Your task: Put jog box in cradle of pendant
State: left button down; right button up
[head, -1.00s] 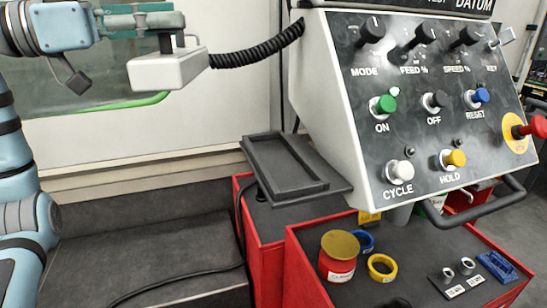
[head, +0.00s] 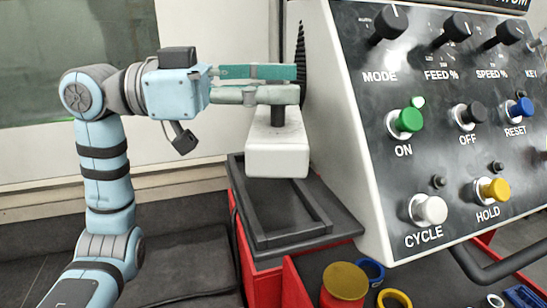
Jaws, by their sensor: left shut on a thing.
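The jog box (head: 277,158) is a white block with a dark knob on top and a black coiled cord (head: 301,60) behind it. My left gripper (head: 290,84) is shut on the knob of the jog box and holds it up. The cradle (head: 268,241) is a dark, shallow rectangular tray at the left side of the pendant (head: 445,160). The jog box appears over the far part of the cradle and hides part of its back rim. A gap between them cannot be judged exactly. My right gripper is out of view.
The pendant's sloped white side and button panel stand close to the right of the jog box. A red cart (head: 297,287) below holds a red jar with a yellow lid (head: 345,281), a blue ring (head: 371,271) and a yellow ring (head: 394,299). A machine wall is behind.

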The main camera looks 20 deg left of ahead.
aim_at(275, 152)
pick_arm(q)
jog(key=f, duration=0.5)
jog(key=f+b, duration=0.1)
jog(key=f, duration=0.2)
jog(key=shift+w+d, duration=0.1)
jog(key=shift+w, duration=0.3)
jog(key=shift+s+f, duration=0.25)
jog(key=shift+f, duration=0.1)
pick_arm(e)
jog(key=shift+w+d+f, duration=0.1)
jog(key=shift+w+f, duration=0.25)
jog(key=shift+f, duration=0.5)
pick_arm(q)
jog(key=c, duration=1.1)
grip_release()
jog(key=shift+o, duration=0.6)
jog(key=shift+w, duration=0.2)
